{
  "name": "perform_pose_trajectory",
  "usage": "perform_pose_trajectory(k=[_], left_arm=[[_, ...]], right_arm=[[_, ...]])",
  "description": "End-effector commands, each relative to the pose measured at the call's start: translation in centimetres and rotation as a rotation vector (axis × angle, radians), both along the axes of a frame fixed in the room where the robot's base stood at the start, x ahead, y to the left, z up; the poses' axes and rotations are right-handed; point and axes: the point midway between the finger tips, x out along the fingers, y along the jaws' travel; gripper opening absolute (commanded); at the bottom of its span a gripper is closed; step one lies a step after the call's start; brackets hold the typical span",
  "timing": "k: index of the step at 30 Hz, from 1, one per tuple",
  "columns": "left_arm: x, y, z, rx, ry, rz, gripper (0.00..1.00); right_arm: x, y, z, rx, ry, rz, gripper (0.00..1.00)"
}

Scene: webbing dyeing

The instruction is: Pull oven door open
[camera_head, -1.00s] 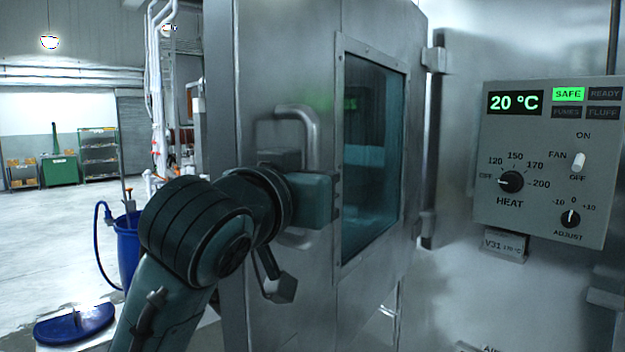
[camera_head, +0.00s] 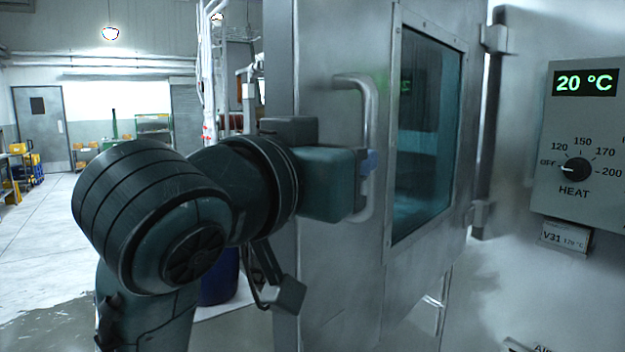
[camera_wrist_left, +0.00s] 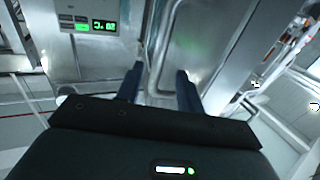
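The oven door (camera_head: 335,255) is a grey metal panel with a dark window (camera_head: 425,130) and a curved bar handle (camera_head: 368,105). Its left edge shows its thickness and stands nearer to me than its hinge side. My left gripper (camera_head: 368,162) is at the middle of the handle, with a blue fingertip showing against the bar. In the left wrist view the two dark fingers (camera_wrist_left: 160,88) are apart, with the handle (camera_wrist_left: 163,55) running between them. Gaps seem to show beside the bar; firm contact is hard to tell. My right gripper is not in view.
A control panel (camera_head: 590,130) reading 20 °C, with a heat knob (camera_head: 574,169), is on the right beyond the hinges (camera_head: 494,38). A blue barrel (camera_head: 220,278) stands behind my left arm. Open floor (camera_head: 45,235) lies at the left.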

Motion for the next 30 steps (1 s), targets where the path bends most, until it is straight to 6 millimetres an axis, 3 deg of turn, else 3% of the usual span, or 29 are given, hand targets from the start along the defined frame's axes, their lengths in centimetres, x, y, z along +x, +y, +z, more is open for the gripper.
perform_pose_trajectory(k=[3,9,23,26,29,30], left_arm=[[-2.0,1.4,-0.1,-0.002,-0.005,0.000,0.37],[-3.9,2.9,0.0,-0.001,-0.002,0.001,0.37],[-4.1,3.3,-0.3,-0.001,0.009,0.004,0.37],[-2.8,4.0,-2.2,-0.004,0.057,0.023,0.37],[-0.5,5.5,-6.3,-0.005,0.150,0.063,0.37],[0.4,6.3,-8.5,-0.002,0.196,0.084,0.37]], right_arm=[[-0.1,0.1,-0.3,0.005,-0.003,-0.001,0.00],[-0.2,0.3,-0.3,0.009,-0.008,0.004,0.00],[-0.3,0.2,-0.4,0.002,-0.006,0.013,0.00],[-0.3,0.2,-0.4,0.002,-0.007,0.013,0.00],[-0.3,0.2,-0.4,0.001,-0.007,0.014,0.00],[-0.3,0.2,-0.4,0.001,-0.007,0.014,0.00]])
